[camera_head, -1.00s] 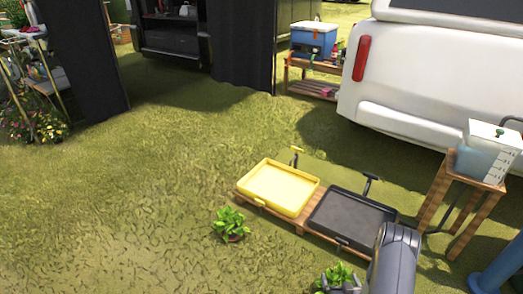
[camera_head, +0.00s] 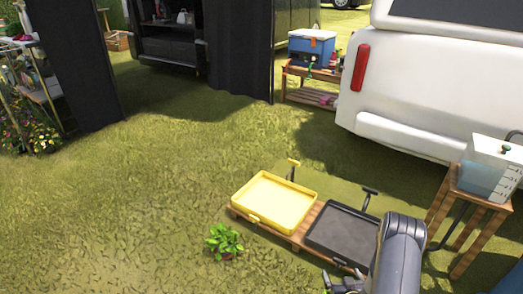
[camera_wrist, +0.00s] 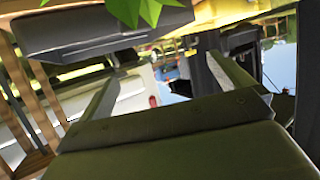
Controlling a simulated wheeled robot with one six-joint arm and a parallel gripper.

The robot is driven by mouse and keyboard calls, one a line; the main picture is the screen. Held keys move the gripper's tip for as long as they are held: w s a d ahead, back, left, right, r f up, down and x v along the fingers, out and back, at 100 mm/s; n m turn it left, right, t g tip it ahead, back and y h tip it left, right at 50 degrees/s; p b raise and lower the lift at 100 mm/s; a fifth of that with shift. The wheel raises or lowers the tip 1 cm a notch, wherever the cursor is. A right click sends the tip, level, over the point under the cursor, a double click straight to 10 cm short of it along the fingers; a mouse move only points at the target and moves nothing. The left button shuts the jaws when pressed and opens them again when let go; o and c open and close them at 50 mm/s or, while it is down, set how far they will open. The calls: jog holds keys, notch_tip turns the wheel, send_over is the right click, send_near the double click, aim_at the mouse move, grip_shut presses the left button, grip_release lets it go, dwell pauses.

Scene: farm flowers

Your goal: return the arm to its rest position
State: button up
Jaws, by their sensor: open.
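My arm (camera_head: 398,258) reaches up from the bottom edge of the head view, in front of the black tray's right side. Only a small dark part of my gripper (camera_head: 345,284) shows at the bottom edge there. In the wrist view my gripper (camera_wrist: 162,78) has its two fingers wide apart, with nothing held between them. Green leaves (camera_wrist: 140,10) hang at the top edge of that view, above the fingers; the rest of that plant is out of frame.
The yellow tray (camera_head: 274,205) and black tray (camera_head: 340,235) sit on a low wooden stand. A potted plant (camera_head: 224,240) stands on the grass to their left. A wooden stand (camera_head: 468,187) with a water tank (camera_head: 492,170) is at right, near the white vehicle (camera_head: 435,90). Grass at left is open.

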jog(key=w+a+r, duration=0.3)
jog(key=r, duration=0.4)
jog(key=w+a+r, duration=0.2)
jog(key=a+r, duration=0.2)
jog(key=r, duration=0.4)
jog(key=shift+w+r, duration=0.15)
jog(key=shift+w, duration=0.25)
